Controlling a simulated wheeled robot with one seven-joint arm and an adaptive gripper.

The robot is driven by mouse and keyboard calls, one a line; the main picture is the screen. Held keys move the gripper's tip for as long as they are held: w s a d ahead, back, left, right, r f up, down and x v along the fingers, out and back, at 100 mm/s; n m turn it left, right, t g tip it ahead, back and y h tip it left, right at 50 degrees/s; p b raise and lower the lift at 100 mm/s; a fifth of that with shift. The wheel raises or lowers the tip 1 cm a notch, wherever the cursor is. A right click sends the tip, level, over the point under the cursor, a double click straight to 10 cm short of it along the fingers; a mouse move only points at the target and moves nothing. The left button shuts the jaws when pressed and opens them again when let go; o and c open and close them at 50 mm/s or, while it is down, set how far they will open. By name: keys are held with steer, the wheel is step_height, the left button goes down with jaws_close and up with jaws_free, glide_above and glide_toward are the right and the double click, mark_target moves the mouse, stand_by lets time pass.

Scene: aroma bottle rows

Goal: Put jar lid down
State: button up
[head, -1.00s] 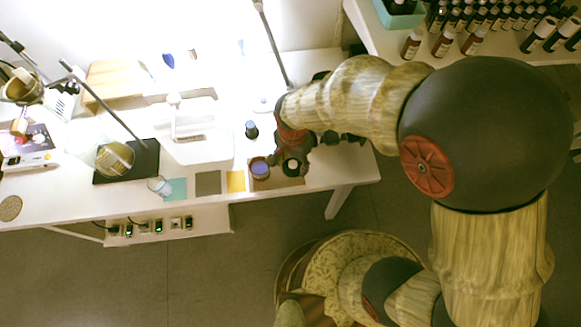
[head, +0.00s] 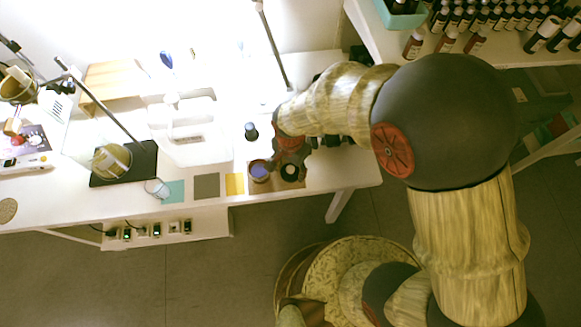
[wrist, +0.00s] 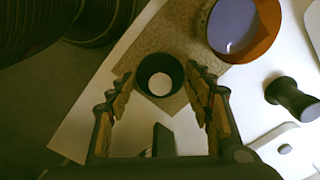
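The black round jar lid (wrist: 147,66) sits on the brown mat (wrist: 172,42) in the wrist view, its hollow side up with a pale centre. In the head view the lid (head: 290,171) is on the right part of the mat (head: 297,183). My gripper (wrist: 158,72) is around the lid, one finger on each side, with narrow gaps showing at the fingertips. In the head view my gripper sits just behind the lid, mostly hidden by my arm. An amber jar with purple content (wrist: 232,28) stands on the mat beside the lid; it also shows in the head view (head: 260,172).
A small dark bottle (head: 251,131) stands behind the jar, near a clear tray (head: 190,140). Yellow (head: 235,184), grey (head: 206,186) and teal (head: 173,191) squares lie left of the mat. The white table's (head: 340,176) right front corner is close by.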

mark_target(291, 168)
steer(key=o, duration=0.3)
steer(key=shift+r, duration=0.1)
step_height(291, 168, up, 12)
steer(key=r+p, duration=0.1)
steer(key=p, duration=0.3)
steer(key=w+d+r+n+t, duration=0.1)
steer(key=d+r+n+t, duration=0.15)
steer(key=d+r, duration=1)
steer(key=s+d+r+n+t, duration=0.3)
steer(key=s+d+r+n, duration=0.1)
steer(key=s+d+r, duration=0.4)
step_height(291, 168, up, 3)
steer(key=shift+s+d, duration=0.3)
steer(key=shift+d, duration=0.8)
steer(key=shift+c, duration=0.9)
